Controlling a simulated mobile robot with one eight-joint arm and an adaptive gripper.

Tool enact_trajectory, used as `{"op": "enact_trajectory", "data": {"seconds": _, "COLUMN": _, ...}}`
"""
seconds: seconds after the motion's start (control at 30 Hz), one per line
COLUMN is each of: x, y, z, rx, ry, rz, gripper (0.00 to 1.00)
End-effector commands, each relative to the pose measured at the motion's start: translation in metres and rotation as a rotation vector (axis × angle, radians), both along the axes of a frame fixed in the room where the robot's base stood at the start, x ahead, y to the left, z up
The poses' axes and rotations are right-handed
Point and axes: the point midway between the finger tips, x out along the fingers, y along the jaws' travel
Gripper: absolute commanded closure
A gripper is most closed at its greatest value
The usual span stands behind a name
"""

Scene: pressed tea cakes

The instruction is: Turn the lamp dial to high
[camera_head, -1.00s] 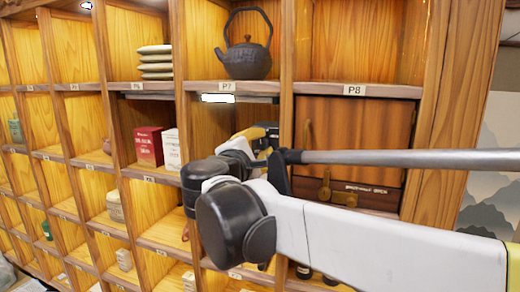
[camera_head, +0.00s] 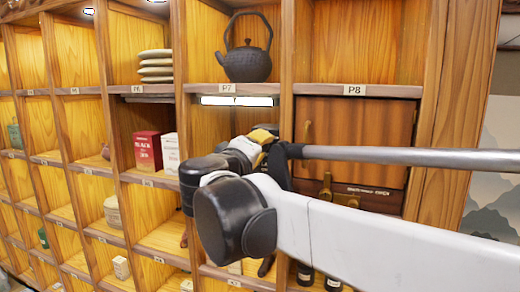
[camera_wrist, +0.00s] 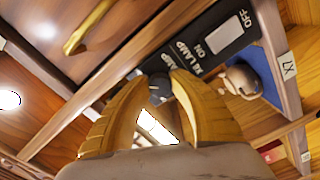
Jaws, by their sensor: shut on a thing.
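In the wrist view, the dark lamp dial (camera_wrist: 158,84) sits between my two yellow fingertips, by the black panel (camera_wrist: 190,45) lettered "LAMP", "ON" and "OFF". My gripper (camera_wrist: 160,92) is shut on the dial. The fingers hide most of the dial and its markings, so its setting cannot be read. A white switch (camera_wrist: 222,38) is on the same panel. In the head view, my gripper (camera_head: 262,140) reaches into the compartment under label P7, and my arm hides the dial. The lamp strip (camera_head: 220,101) under that shelf glows along two segments.
A brown door (camera_head: 350,135) with a brass handle is right of the compartment; the handle (camera_wrist: 88,25) also shows close by in the wrist view. A small round figure (camera_wrist: 240,80) sits on blue near the panel. A black teapot (camera_head: 247,62) stands on the shelf above.

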Motion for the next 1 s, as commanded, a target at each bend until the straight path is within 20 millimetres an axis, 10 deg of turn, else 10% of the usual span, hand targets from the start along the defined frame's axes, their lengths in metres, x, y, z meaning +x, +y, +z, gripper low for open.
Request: {"op": "enact_trajectory", "data": {"seconds": 1.0, "x": -0.0001, "y": -0.0003, "z": -0.0009, "rx": 0.241, "ry": -0.086, "rz": -0.002, "gripper": 1.0}}
